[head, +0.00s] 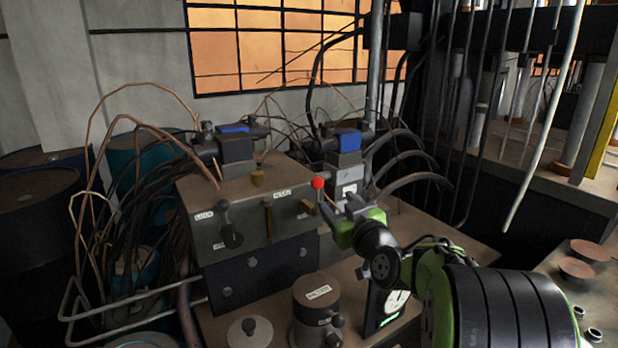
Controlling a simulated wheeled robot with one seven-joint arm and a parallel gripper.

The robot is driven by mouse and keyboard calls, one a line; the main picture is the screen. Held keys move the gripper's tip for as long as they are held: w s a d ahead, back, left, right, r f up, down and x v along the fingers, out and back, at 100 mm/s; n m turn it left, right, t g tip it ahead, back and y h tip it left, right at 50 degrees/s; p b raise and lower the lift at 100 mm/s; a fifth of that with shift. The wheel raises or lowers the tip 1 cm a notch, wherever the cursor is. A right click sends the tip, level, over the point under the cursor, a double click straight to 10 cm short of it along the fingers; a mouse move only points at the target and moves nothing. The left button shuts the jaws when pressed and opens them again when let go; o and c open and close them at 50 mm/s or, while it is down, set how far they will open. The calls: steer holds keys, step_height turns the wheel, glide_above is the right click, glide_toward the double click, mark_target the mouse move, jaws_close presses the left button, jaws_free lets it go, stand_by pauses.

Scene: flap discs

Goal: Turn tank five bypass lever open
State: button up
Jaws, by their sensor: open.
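A brown metal valve box (240,205) stands on a bench in the head view. A black-knobbed lever (229,237) and a brass lever (268,220) are on its front. A lever with a red ball knob (318,183) stands at its right end. The small labels are too blurred to read, so I cannot tell which lever is tank five's bypass. My gripper (332,211) is open at the box's right end, just below and right of the red knob. Its fingertips are small and partly hidden, and I cannot tell whether they touch the lever.
A labelled grey canister (317,312) and a round lid with a knob (250,332) stand in front of the box. Blue-topped valve units (348,142) sit behind, among many looping cables. Dark drums (38,215) stand at left. A dial gauge (397,301) is below my arm.

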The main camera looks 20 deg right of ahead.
mark_target(318, 183)
steer(key=w+p, duration=0.2)
steer(key=w, duration=1.2)
steer(key=shift+w, duration=0.3)
jaws_close()
